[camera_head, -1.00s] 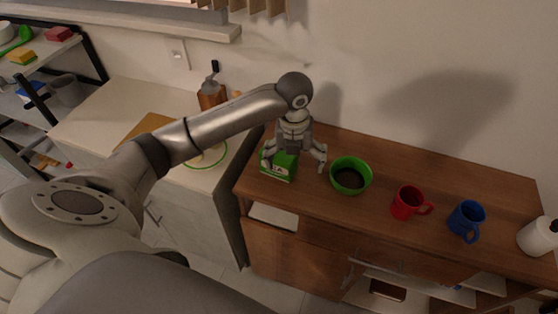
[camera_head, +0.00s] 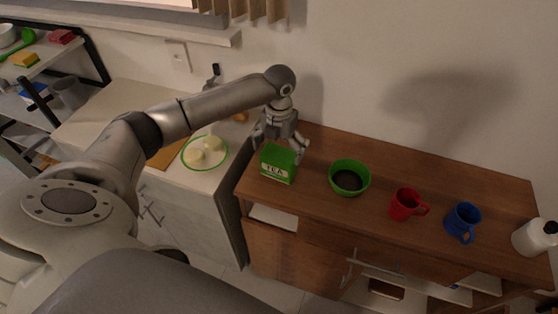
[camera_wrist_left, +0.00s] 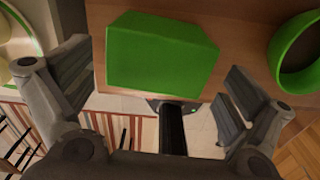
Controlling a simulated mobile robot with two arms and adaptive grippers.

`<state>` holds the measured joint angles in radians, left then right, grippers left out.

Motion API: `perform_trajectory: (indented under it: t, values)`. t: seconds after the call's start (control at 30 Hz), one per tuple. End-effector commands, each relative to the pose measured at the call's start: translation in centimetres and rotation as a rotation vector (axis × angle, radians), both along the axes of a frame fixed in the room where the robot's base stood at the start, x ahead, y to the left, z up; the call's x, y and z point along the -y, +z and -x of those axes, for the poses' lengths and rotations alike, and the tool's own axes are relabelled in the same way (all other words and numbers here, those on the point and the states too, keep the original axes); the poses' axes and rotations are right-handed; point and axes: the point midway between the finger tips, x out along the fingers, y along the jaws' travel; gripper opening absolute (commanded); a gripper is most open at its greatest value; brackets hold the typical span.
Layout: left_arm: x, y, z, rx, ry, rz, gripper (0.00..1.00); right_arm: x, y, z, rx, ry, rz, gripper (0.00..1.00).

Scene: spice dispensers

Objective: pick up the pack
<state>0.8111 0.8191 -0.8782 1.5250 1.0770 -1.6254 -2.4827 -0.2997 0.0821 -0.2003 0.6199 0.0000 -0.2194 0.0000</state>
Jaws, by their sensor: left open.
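The pack is a green box (camera_head: 278,165) with a white label reading TEA, standing on the left end of the wooden cabinet top. My left gripper (camera_head: 280,146) points down just above and behind it, with its fingers spread apart. In the left wrist view the green pack (camera_wrist_left: 160,53) lies between the two open fingers of the left gripper (camera_wrist_left: 160,90), and no finger appears to touch it. My right gripper is not in view.
A green bowl (camera_head: 349,178) with dark contents stands to the right of the pack. Further right are a red mug (camera_head: 405,204), a blue mug (camera_head: 463,220) and a white bottle (camera_head: 533,238). A green-rimmed plate (camera_head: 222,160) sits on the left counter.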

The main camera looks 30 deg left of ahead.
Motion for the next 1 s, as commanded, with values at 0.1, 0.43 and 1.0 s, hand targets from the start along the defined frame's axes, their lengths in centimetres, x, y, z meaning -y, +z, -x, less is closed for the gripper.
perform_trajectory:
  t: [0.1, 0.43, 1.0]
  values:
    - [-0.1, -1.7, 0.1, -0.004, 0.001, 0.001, 1.0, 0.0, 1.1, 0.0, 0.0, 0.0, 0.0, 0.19]
    - [-0.1, -3.1, 0.0, 0.001, 0.0, -0.001, 1.0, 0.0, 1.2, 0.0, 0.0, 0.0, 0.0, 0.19]
    - [-0.1, -3.0, -0.1, 0.002, 0.0, -0.001, 0.58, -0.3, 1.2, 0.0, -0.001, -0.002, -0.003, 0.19]
